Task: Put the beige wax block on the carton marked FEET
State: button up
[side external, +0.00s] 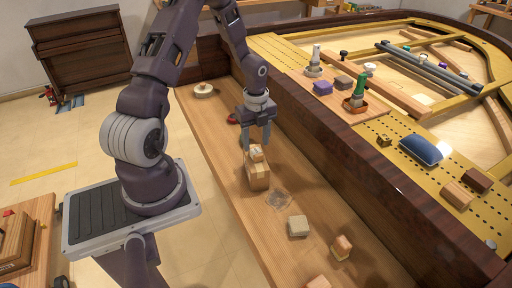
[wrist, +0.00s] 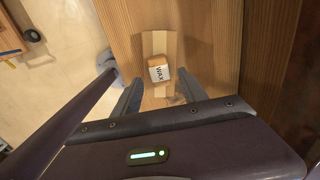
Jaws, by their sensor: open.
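A small tan block with a white WAX label (wrist: 159,72) sits on top of a brown carton with a pale tape strip (wrist: 160,42). In the side external view the block (side external: 257,154) rests on the carton (side external: 259,178), which stands on the wooden ledge. No FEET marking is legible on the carton. My gripper (side external: 257,146) points down over the block, its fingers apart. In the wrist view my gripper (wrist: 159,84) is open, with a finger toward each side of the block. I cannot tell whether either finger touches it.
A beige block (side external: 298,226), a small stack (side external: 342,246) and another block (side external: 318,283) lie nearer on the ledge (side external: 225,150). A round pale item (side external: 203,90) lies at the far end. The dark piano rim (side external: 345,165) rises on the right. Bare ledge lies around the carton.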

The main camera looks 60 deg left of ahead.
aim_at(256, 151)
jog(key=s+d+r+n+t+y, duration=0.1)
jog(key=d+r+n, duration=0.25)
jog(key=r, duration=0.65)
jog(key=s+d+r+n+y, duration=0.15)
jog(key=d+r, duration=0.25)
jog(key=r, duration=0.5)
jog(key=s+d+r+n+t+h, duration=0.1)
jog(key=s+d+r+n+t, duration=0.1)
jog(key=s+d+r+n, duration=0.3)
jog(key=s+d+r+n+t+h, duration=0.1)
jog(key=s+d+r+n, duration=0.3)
jog(key=s+d+n, duration=0.4)
jog(key=shift+s+d+r+t, duration=0.4)
jog(key=shift+d+t, duration=0.2)
jog(key=shift+t, duration=0.2)
